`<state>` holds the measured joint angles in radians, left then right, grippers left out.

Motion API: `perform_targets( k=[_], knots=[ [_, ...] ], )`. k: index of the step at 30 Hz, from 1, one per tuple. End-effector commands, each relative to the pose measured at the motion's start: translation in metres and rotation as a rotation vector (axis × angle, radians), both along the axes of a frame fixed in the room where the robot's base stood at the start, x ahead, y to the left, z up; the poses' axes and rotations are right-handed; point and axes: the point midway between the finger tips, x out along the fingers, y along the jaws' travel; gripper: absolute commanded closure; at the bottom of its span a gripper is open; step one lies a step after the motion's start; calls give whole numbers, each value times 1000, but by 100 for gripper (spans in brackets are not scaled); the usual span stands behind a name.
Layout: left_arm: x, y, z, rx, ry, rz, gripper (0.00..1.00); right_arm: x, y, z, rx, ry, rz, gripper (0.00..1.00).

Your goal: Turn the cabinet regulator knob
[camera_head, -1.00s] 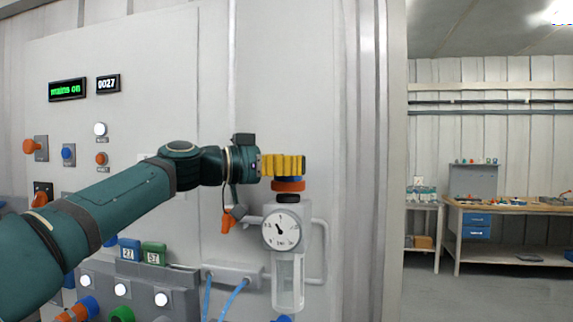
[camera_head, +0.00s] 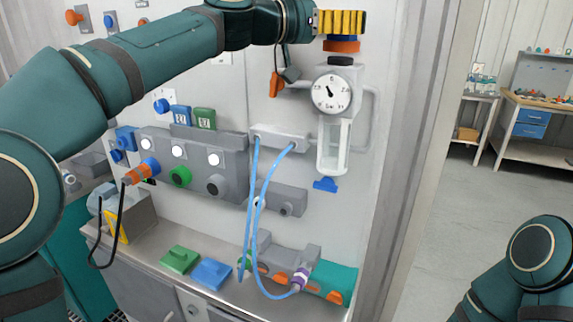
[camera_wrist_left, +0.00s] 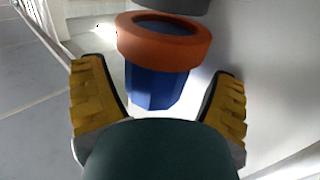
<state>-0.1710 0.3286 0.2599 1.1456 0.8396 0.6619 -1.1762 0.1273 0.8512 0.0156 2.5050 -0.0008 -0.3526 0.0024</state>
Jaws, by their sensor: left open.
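The regulator on the cabinet wall has a blue knob (camera_head: 341,38) above an orange ring (camera_head: 341,47), with a round white dial gauge (camera_head: 331,92) and a clear bowl (camera_head: 333,147) below. My left gripper (camera_head: 342,22) is at the knob, its yellow fingers covering the knob's upper part in the head view. In the left wrist view the blue faceted knob (camera_wrist_left: 153,88) and orange ring (camera_wrist_left: 165,40) lie between the spread fingers (camera_wrist_left: 157,80). Gaps show on both sides of the knob. My right gripper is out of view; only part of my right arm shows at lower right.
An orange-handled valve (camera_head: 276,84) hangs left of the gauge. Blue hoses (camera_head: 257,190) run down to a ledge (camera_head: 150,255) with green and blue blocks. A panel with several knobs and white buttons (camera_head: 177,151) is left. A workbench (camera_head: 540,103) stands far right, beyond open floor.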

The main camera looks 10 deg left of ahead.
Motion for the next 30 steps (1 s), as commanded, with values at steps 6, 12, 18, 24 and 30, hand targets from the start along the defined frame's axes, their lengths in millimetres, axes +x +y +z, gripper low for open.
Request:
perform_targets(
  k=[6, 12, 18, 24, 30],
  knots=[
    [-3, -3, 5, 1, 1, 143, 14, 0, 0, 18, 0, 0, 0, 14],
    [-4, -4, 6, 1, 0, 266, 14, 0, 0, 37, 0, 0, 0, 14],
    [-4, -5, 4, 0, 0, 368, 14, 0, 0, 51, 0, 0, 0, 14],
    [-3, -3, 3, 1, 1, 456, 14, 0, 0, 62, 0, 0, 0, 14],
    [-21, 7, 2, 1, -4, 481, 14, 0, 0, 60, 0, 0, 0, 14]
  ],
)
